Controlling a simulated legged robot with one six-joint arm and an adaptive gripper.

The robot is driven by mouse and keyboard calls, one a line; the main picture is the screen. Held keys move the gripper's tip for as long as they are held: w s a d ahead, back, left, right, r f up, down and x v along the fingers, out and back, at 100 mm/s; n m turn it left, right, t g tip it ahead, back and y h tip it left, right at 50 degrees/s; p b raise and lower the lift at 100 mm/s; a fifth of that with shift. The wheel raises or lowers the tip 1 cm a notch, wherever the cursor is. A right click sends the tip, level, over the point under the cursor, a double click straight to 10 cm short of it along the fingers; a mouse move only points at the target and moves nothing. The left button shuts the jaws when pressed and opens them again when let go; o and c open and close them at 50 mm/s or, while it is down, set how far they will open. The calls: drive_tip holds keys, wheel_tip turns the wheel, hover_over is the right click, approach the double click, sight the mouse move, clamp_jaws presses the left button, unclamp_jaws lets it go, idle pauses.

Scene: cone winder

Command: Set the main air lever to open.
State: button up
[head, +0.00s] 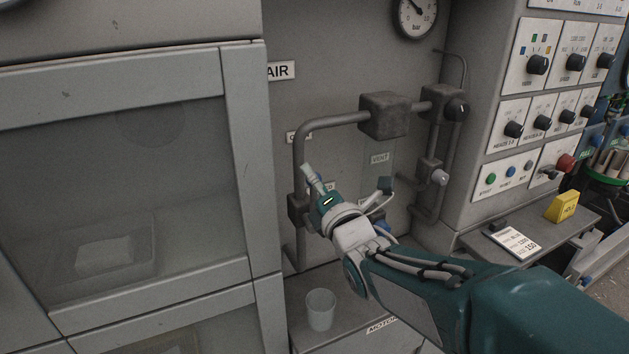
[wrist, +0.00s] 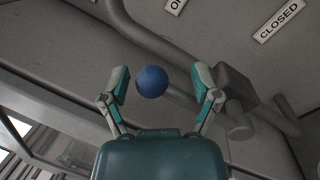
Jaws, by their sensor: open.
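A blue ball knob (wrist: 152,81), which looks like the end of the main air lever, shows in the wrist view between my two spread fingers. My gripper (wrist: 160,90) is open around it, with a gap on each side. A CLOSED label (wrist: 278,20) and a cut-off label starting with O (wrist: 175,4) are on the panel above.
Grey pipe (head: 300,165) runs up the panel to a block (head: 384,115). A cup (head: 320,309) stands on the ledge below. A grey framed door (head: 236,150) stands left.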

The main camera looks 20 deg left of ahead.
drive_tip(key=shift+d, duration=0.1)
drive_tip(key=v, duration=1.2)
drive_tip(key=shift+f, duration=0.1)
